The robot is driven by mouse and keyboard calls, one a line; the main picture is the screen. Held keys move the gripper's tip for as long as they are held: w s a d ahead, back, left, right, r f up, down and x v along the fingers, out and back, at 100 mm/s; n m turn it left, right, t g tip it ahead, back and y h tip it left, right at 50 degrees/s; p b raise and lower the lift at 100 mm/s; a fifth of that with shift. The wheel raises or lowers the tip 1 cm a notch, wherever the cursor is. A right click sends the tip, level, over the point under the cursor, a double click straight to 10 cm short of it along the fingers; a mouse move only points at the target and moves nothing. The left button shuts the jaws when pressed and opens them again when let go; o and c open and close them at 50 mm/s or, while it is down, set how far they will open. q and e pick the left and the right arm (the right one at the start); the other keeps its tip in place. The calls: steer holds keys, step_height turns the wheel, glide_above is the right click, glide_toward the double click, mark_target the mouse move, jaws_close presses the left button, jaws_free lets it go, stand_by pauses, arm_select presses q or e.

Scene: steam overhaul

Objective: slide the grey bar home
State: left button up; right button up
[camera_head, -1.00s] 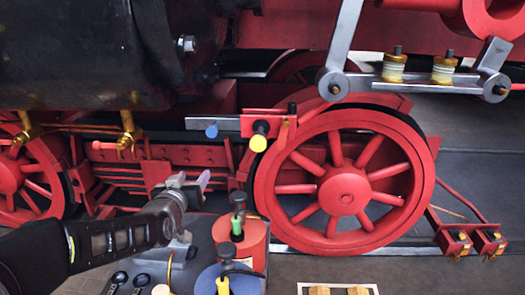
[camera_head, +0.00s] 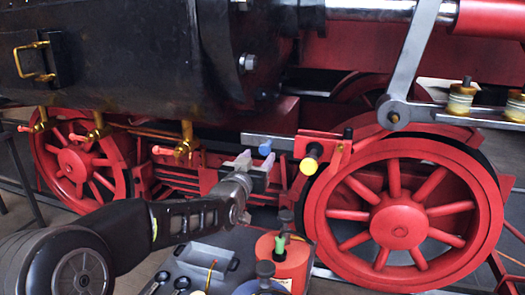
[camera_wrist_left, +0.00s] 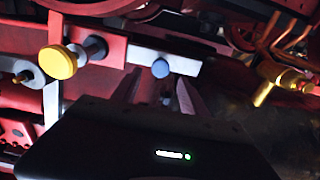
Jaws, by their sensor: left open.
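The grey bar (camera_head: 282,143) sticks out to the left from a red bracket (camera_head: 322,147) beside the large red wheel. A blue knob (camera_head: 265,147) is on the bar. A yellow-ended knob (camera_head: 309,165) is on the bracket. My left gripper (camera_head: 254,164) is open and just below and left of the blue knob, with nothing between its fingers. In the left wrist view, the bar (camera_wrist_left: 130,56) and blue knob (camera_wrist_left: 160,68) lie beyond the open fingertips (camera_wrist_left: 158,92). The knob lines up between them, apart from them as far as I can tell. My right gripper is not in view.
A large red spoked wheel (camera_head: 398,222) stands right of the bracket. Brass valves (camera_head: 187,138) hang under the black cylinder on the left. A grey tray (camera_head: 200,262) with a red pot (camera_head: 283,262) is below my left gripper.

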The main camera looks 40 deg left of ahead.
mark_target(264, 150)
arm_select(q)
steer(key=x, duration=0.4)
steer(key=shift+w+a+p, duration=0.1)
steer(key=shift+p, duration=0.3)
steer(key=shift+c, duration=0.5)
jaws_close()
stand_by(0.5)
